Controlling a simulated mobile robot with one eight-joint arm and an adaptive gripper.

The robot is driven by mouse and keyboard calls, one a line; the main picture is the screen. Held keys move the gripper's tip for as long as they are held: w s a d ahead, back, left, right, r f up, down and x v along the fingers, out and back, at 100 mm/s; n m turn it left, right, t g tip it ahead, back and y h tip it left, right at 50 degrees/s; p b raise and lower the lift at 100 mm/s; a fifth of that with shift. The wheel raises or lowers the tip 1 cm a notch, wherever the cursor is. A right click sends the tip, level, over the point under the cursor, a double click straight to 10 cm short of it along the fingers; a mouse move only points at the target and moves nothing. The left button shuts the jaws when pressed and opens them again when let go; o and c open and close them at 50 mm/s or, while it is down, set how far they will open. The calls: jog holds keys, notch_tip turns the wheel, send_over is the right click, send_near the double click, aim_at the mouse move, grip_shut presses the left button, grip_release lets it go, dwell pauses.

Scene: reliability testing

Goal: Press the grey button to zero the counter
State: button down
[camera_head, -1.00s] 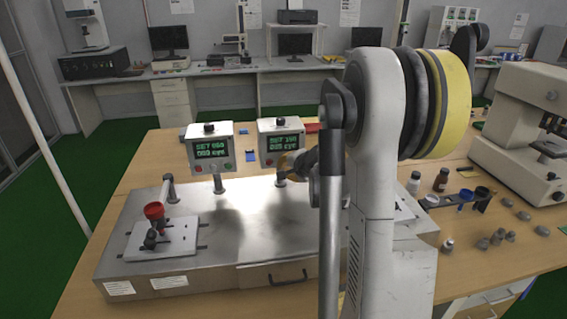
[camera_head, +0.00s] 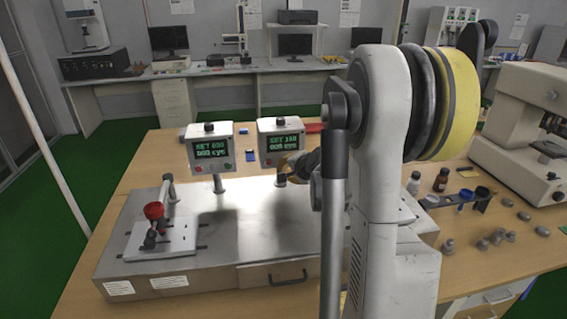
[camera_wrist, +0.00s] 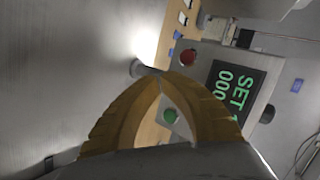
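Two white counter boxes with green-lit displays stand on posts on a metal bench unit: the left counter (camera_head: 210,148) and the right counter (camera_head: 281,142). My gripper (camera_wrist: 160,76) is at the lower right of the right counter in the head view, largely hidden by my arm. In the wrist view its yellow fingertips meet with nothing visible between them. I cannot make out a grey button; a finger covers part of the panel.
The metal bench unit (camera_head: 200,258) has a fixture with a red cup (camera_head: 154,210) at left. Bottles (camera_head: 441,180), a small rack (camera_head: 480,203) and loose grey parts stand right of my arm. A white machine (camera_head: 525,125) stands far right. The bench top's middle is clear.

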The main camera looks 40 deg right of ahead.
dwell(0.3)
jog(key=s+a, duration=0.1)
jog(key=s, duration=0.2)
jog(key=s+a, duration=0.1)
jog(key=shift+s+a, duration=0.15)
jog(key=shift+a, duration=0.2)
dwell(0.7)
jog(key=s+a+r+n+g+y, duration=0.1)
jog(key=s+a+r+n, duration=0.15)
jog(key=a, duration=0.45)
jog(key=s+a+r+n+y, duration=0.1)
jog(key=a+n, duration=0.2)
jog(key=a, duration=0.4)
jog(key=s+a+r+n+g, duration=0.1)
jog(key=a+r+n, duration=0.15)
jog(key=a, duration=0.55)
jog(key=s+a+f+n+g, duration=0.1)
jog(key=s+a+n, duration=0.8)
jog(key=s, duration=0.5)
jog(key=shift+a+n+g+y, duration=0.3)
jog(key=shift+a+g+y, duration=0.1)
jog(key=shift+a, duration=0.7)
